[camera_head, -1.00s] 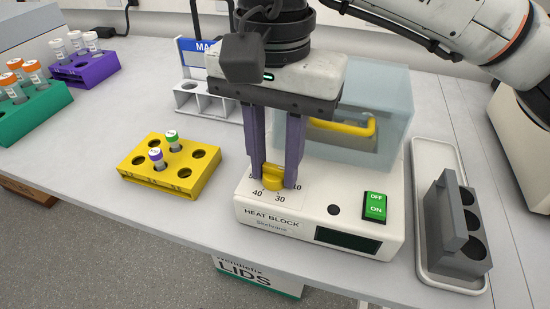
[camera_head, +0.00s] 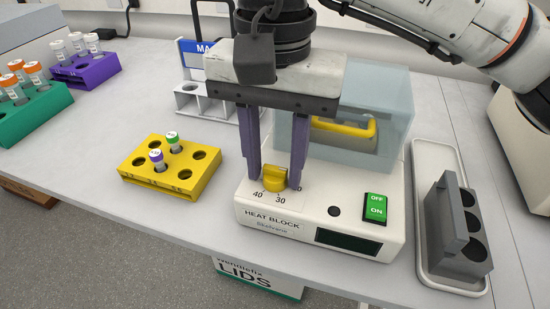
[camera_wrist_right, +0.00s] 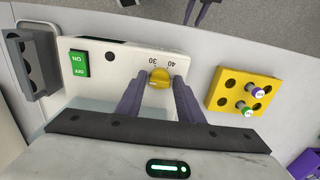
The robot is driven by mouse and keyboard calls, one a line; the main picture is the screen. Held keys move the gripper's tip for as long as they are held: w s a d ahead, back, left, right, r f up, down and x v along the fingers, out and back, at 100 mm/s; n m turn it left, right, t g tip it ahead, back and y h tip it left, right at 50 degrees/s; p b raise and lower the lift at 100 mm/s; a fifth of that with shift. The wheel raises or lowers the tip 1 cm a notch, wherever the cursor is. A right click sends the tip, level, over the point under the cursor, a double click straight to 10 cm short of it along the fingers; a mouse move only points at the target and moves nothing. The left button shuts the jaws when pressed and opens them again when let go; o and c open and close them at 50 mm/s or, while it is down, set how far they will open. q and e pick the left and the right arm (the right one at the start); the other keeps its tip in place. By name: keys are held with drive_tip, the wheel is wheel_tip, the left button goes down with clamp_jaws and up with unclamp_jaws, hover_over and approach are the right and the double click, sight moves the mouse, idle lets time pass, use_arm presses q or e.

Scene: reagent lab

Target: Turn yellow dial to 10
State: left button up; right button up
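The yellow dial (camera_head: 274,178) is on the front left of the white heat block (camera_head: 300,233). The numbers 40 and 30 show in front of it; other marks are partly hidden by my fingers. My right gripper (camera_head: 273,181) points down over the dial, with one purple finger on each side. In the right wrist view, the dial (camera_wrist_right: 160,78) lies between the spread fingertips of my right gripper (camera_wrist_right: 157,82), with gaps visible. The gripper is open and does not hold the dial. What may be my left gripper (camera_wrist_right: 200,8) shows only partly at the top edge of that view.
A yellow rack (camera_head: 193,183) with two capped tubes stands left of the heat block. The green OFF/ON switch (camera_head: 376,208) is right of the dial. A clear cover (camera_head: 393,110) stands behind. A grey block (camera_head: 462,250) lies in a white tray (camera_head: 424,266) at right.

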sight(275, 169)
wheel_tip(275, 169, up, 10)
drive_tip(key=p, duration=0.1)
drive_tip(key=shift+r, duration=0.15)
drive_tip(key=shift+s, duration=0.1)
idle(0.4)
